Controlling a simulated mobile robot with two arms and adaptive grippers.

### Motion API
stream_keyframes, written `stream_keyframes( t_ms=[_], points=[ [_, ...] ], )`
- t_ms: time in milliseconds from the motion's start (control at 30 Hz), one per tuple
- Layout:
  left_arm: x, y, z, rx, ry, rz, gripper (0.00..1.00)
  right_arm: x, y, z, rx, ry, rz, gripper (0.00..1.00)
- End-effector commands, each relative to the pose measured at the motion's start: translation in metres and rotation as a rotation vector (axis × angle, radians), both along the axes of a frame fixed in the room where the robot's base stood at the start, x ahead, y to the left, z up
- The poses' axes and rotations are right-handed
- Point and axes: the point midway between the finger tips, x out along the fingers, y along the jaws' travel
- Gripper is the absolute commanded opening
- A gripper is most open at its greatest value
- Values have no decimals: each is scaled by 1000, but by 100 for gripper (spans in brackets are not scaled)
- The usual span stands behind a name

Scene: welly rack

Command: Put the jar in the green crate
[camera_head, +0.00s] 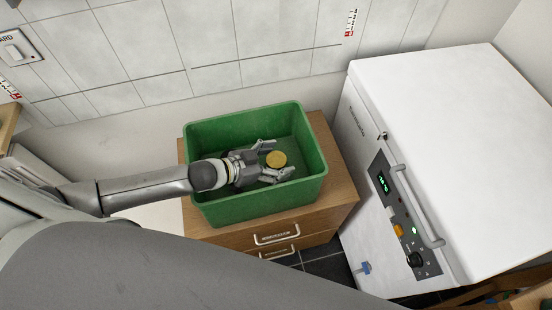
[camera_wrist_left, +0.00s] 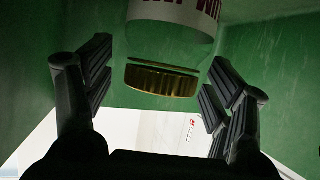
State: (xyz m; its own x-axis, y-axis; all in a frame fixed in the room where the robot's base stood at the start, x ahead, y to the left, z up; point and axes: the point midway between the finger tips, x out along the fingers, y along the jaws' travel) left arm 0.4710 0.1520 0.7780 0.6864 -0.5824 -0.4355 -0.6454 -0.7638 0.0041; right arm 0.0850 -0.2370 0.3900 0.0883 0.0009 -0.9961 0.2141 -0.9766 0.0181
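The jar (camera_head: 276,159) is inside the green crate (camera_head: 307,140), and its round gold lid shows from above in the head view. In the left wrist view the jar (camera_wrist_left: 165,50) has a gold lid and a pale label with dark red letters; its far end is cut off by the frame. My left gripper (camera_head: 272,161) reaches into the crate from the left. Its fingers are open on either side of the jar, with gaps showing in the wrist view. My right gripper is not in view.
The crate stands on a wooden drawer cabinet (camera_head: 342,185) against a tiled wall (camera_head: 190,40). A white chest freezer (camera_head: 450,130) with a handle and control panel stands close on the right. The rest of the crate's floor looks empty.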

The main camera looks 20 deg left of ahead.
Motion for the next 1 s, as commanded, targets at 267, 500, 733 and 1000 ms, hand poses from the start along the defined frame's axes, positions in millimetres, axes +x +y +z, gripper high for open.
stream_keyframes(
  t_ms=[267, 500, 733, 1000],
  points=[
    [0, 0, 1, 0, 0, 0, 79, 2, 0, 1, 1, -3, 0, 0],
    [-15, 13, 10, 1, 3, 0, 79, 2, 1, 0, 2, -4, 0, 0],
    [-39, 32, 25, 2, 4, 0, 79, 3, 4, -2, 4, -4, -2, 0],
    [-50, 43, 35, 0, 0, 1, 79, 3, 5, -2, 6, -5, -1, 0]
  ],
)
